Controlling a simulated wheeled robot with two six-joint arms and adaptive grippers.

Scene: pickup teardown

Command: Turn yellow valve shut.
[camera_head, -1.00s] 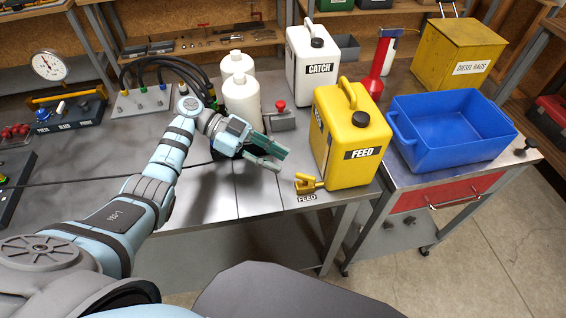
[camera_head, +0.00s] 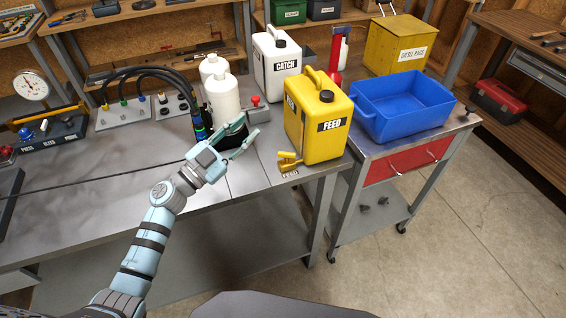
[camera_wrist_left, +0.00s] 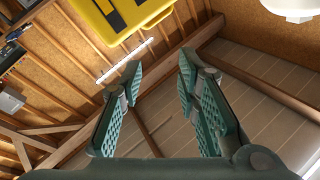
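The yellow valve (camera_head: 288,160) sticks out low at the front left of the yellow FEED jug (camera_head: 313,145), close to the bench's front edge. My left gripper (camera_head: 249,127) is left of the valve and apart from it. Its fingers are spread, with nothing between them. In the left wrist view the open fingers (camera_wrist_left: 159,72) show with part of the yellow jug (camera_wrist_left: 118,14) beyond them at the top; the valve is not clearly visible there. My right gripper is not in view.
White bottles (camera_head: 223,100), a red-knobbed block (camera_head: 256,108) and black hoses (camera_head: 150,72) stand behind my gripper. The white CATCH jug (camera_head: 277,65) is behind the FEED jug. A blue bin (camera_head: 403,107) sits on the cart at right. The bench front left of the valve is clear.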

